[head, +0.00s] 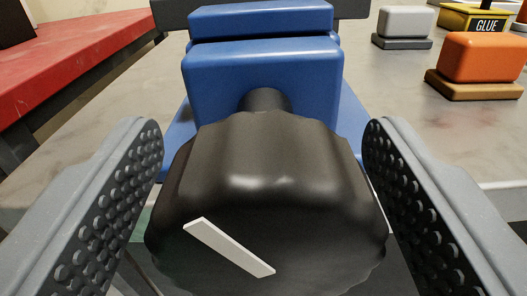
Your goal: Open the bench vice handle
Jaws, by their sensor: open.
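The bench vice (265,75) is blue and sits on the worktop in the upper middle of the head view. Its handle (275,185) is a large black scalloped knob facing me, on a short dark shaft. A white bar mark (229,247) on the knob's face slants down from upper left to lower right. My gripper (263,200) is open, with one grey studded finger on each side of the knob. A gap shows between the left finger and the knob. The right finger is very close to the knob's edge; I cannot tell whether it touches.
The grey worktop (440,130) holds an orange block on a brown base (482,62), a light grey block on a dark base (404,24) and a yellow-and-black box marked GLUE (478,18) at the right. A red-topped bench (75,58) stands at the left.

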